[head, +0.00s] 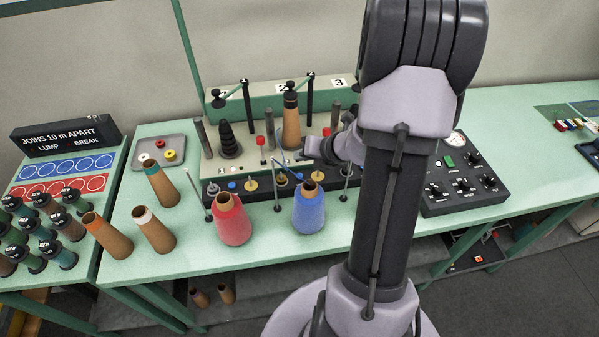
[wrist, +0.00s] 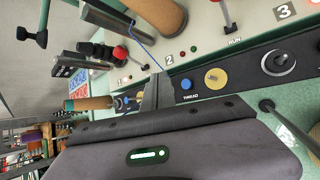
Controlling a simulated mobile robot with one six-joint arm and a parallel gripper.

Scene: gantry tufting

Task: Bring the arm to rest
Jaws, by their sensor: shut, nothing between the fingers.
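My gripper (head: 299,156) is in front of the winding machine's panel, close to the brown cone on the middle station (head: 291,125). In the wrist view its dark fingers (wrist: 158,88) are together with nothing between them. They point toward the panel between the "2" mark and the blue button (wrist: 186,84). A thin blue thread runs near the fingertips; I cannot tell whether it touches them. My arm rises over the right of the bench and hides part of the machine, including most of its third station.
A red yarn cone (head: 232,222) and a blue yarn cone (head: 309,212) stand at the machine's front. Empty brown cones (head: 154,231) stand at left, near a grey tray (head: 148,150). A black control box (head: 465,185) is at right. Upright posts and guide arms crowd around my gripper.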

